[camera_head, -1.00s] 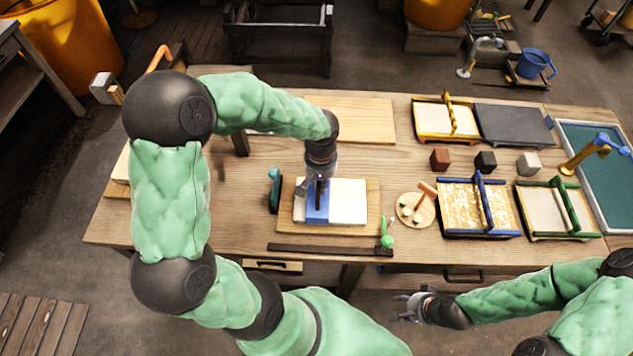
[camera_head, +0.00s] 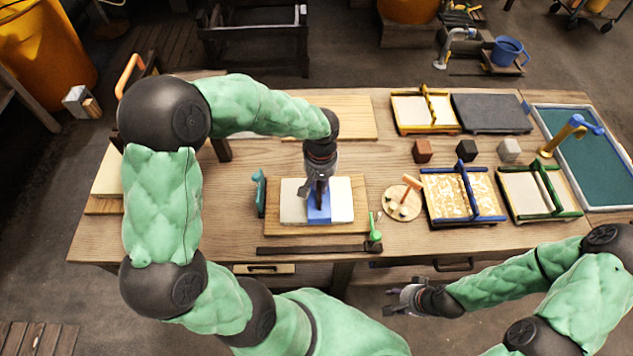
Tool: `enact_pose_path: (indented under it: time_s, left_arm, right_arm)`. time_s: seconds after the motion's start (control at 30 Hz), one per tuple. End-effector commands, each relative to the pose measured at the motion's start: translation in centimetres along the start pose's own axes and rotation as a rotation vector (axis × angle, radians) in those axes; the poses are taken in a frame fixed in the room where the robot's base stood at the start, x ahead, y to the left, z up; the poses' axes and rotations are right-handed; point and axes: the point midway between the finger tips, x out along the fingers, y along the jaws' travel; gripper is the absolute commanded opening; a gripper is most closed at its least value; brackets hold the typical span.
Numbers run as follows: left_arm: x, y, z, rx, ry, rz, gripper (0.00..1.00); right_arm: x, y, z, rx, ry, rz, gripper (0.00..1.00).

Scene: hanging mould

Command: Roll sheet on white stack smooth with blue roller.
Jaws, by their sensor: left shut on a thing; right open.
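The white stack (camera_head: 342,207) lies on a wooden board (camera_head: 359,222) near the front middle of the table. The blue roller (camera_head: 319,211) stands across the stack around its middle, with white showing on both sides of it. My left gripper (camera_head: 318,192) is shut on the roller's dark upright handle from above. The sheet cannot be told apart from the white stack, and the gripper hides part of the stack's far edge. My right gripper (camera_head: 396,299) is open and empty, in front of the table's front edge.
A teal tool (camera_head: 259,193) stands left of the board, and a dark bar (camera_head: 312,250) lies in front. A green tool (camera_head: 374,234) and a round wooden board (camera_head: 401,203) sit to the right. Framed moulds (camera_head: 465,197) fill the table's right side.

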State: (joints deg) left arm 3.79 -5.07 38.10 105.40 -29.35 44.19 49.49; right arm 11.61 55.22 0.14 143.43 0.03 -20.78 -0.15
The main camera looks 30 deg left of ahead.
Motion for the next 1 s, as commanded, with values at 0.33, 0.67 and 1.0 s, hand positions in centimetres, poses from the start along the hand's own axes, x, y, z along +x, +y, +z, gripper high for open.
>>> enact_pose_path:
  time_s: [0.33, 0.67, 1.0]
  left_arm:
    - [0.1, 1.6, 0.0, 0.001, 0.002, 0.001, 0.0]
    - [0.4, 3.3, 0.0, 0.003, 0.001, 0.0, 0.0]
    - [0.5, 4.4, 0.1, 0.003, -0.002, -0.002, 0.0]
  right_arm:
    - [0.3, 0.1, 0.0, 0.0, 0.0, 0.0, 0.42]
    - [0.6, 0.2, 0.0, 0.0, 0.0, 0.0, 0.42]
    - [0.6, 0.2, 0.0, 0.0, 0.0, 0.0, 0.42]
